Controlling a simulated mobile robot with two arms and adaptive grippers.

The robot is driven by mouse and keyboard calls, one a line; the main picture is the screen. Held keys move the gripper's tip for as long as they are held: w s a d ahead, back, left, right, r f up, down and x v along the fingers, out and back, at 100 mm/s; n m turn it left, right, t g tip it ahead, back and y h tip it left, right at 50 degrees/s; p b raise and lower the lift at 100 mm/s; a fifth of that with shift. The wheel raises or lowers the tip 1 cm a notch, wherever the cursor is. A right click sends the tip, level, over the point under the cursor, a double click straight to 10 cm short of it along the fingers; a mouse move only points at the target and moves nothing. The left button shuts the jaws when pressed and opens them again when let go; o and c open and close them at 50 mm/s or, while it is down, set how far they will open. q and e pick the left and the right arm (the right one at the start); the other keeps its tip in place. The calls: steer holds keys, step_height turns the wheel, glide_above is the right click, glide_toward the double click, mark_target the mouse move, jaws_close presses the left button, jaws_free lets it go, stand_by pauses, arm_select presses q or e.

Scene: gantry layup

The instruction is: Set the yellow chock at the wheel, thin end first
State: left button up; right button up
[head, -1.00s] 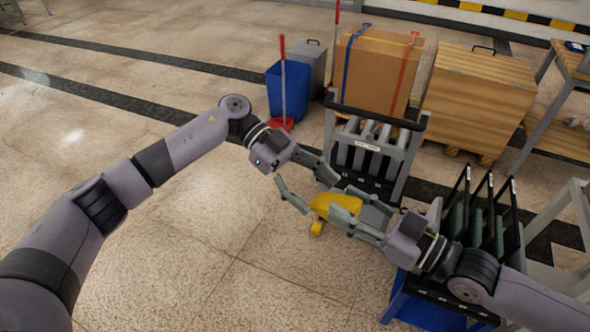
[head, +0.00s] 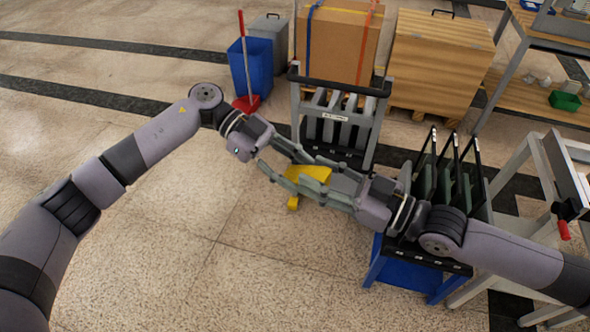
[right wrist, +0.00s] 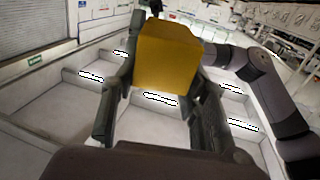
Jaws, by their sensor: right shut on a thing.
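The yellow chock (head: 313,174) is off the floor between my two grippers in the head view. My right gripper (head: 322,181) is shut on it, coming from the right. In the right wrist view the chock (right wrist: 166,57) sits between the finger ends as a broad yellow block. My left gripper (head: 283,169) is open, its spread fingers close to the chock's left side; I cannot tell whether they touch it. Fingers cover part of the chock, and which end is thin is unclear. I cannot make out a wheel.
A grey slotted cart (head: 295,105) stands just behind the grippers. A blue stand with black racks (head: 425,272) is under my right arm. A blue bin (head: 250,68), a strapped carton (head: 338,40) and a wooden crate (head: 440,62) are behind. The floor at front left is clear.

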arm_select(q)
steer(key=c, duration=0.6)
steer(key=shift+c, duration=0.2)
arm_select(e)
steer(key=o, duration=1.3)
